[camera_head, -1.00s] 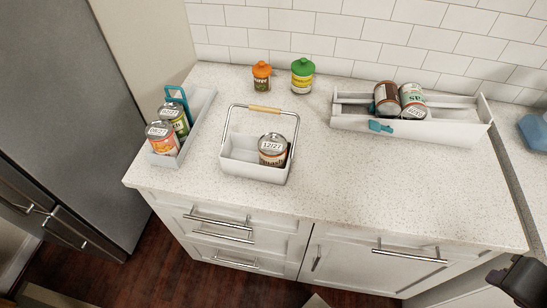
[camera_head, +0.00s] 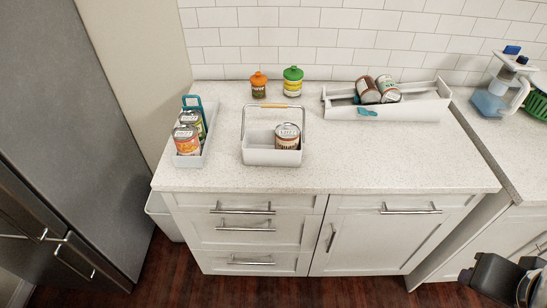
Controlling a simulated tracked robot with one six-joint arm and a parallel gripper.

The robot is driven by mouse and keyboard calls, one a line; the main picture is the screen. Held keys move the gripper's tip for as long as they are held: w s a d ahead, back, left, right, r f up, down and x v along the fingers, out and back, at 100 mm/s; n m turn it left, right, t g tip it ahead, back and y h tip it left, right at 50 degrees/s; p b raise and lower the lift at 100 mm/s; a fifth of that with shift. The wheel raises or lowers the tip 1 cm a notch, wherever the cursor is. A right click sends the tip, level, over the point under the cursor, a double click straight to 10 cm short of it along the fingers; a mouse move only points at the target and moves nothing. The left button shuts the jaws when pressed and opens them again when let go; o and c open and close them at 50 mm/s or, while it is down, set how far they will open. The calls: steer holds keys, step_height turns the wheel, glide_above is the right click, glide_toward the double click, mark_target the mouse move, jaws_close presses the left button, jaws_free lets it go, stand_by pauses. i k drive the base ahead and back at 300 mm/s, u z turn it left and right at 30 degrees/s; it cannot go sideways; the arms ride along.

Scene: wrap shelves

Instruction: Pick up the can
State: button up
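Several cans are in view, and I cannot tell which one is meant. One brown-and-white can (camera_head: 288,142) stands upright in the white basket (camera_head: 262,157) with the raised wire handle. A dark brown can (camera_head: 367,90) and a green-and-white can (camera_head: 388,90) lie tilted in the long white tray (camera_head: 430,106) at the back right. My gripper (camera_head: 488,276), dark and partly cut off, is at the lower right, away from all cans; its finger opening is unclear.
Jars with orange (camera_head: 258,86) and green (camera_head: 292,82) lids stand by the tiled wall. A water pitcher (camera_head: 497,90) and green basket (camera_head: 538,104) are on the right counter. The counter's (camera_head: 350,160) front middle is clear. A fridge (camera_head: 70,120) stands at the left.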

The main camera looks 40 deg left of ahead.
mark_target(286, 134)
steer(key=u, duration=0.05)
steer(key=k, duration=1.1)
steer(key=u, duration=1.65)
steer(key=i, duration=1.1)
steer(key=u, duration=0.05)
